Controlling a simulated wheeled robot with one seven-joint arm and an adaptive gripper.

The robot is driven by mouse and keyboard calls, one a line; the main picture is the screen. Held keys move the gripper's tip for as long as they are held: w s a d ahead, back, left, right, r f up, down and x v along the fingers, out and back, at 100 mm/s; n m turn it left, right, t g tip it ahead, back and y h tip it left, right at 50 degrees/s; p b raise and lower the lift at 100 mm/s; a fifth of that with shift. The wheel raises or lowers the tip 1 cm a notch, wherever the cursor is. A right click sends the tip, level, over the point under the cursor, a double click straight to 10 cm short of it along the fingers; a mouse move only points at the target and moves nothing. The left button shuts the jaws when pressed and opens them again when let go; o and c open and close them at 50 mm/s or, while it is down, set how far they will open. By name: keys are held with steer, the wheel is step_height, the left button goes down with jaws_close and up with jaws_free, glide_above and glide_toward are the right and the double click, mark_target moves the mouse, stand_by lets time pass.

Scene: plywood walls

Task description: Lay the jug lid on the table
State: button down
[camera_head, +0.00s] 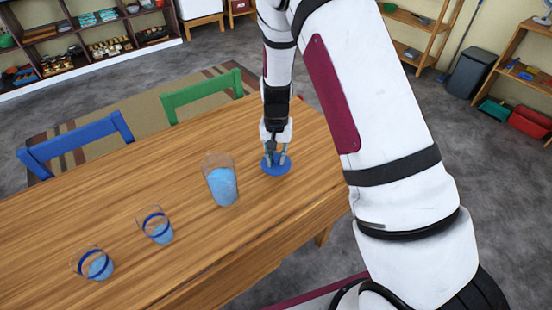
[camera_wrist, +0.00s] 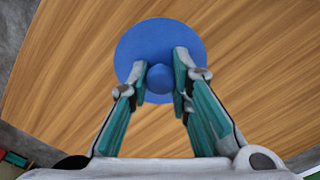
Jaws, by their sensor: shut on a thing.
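The blue round jug lid (camera_head: 277,168) is at the right part of the wooden table (camera_head: 130,199). My gripper (camera_head: 277,157) is above it, shut on its knob; the wrist view shows the two fingers (camera_wrist: 160,78) on either side of the round knob of the lid (camera_wrist: 158,33). The lid is flat and level, on or very close to the tabletop; I cannot tell whether it touches. The clear jug (camera_head: 221,181), with blue liquid inside, stands open just left of the lid.
Two glasses with blue bands and blue liquid, one nearer the jug (camera_head: 155,226) and one farther left (camera_head: 95,263), stand on the table. A green chair (camera_head: 203,94) and a blue chair (camera_head: 77,142) are at the far edge. Tabletop right of the lid is clear.

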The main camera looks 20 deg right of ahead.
mark_target(276, 159)
steer(key=shift+w+d+f, duration=0.1)
steer(key=shift+w+d, duration=0.15)
steer(key=shift+w, duration=0.4)
steer(key=shift+w+d+f, duration=0.1)
steer(key=shift+w+d, duration=0.1)
steer(key=shift+w, duration=0.45)
steer(key=shift+s+f, duration=0.1)
steer(key=shift+f, duration=1.55)
steer(key=shift+f, duration=0.1)
steer(key=c, duration=1.5)
jaws_free()
steer(key=shift+o, duration=0.2)
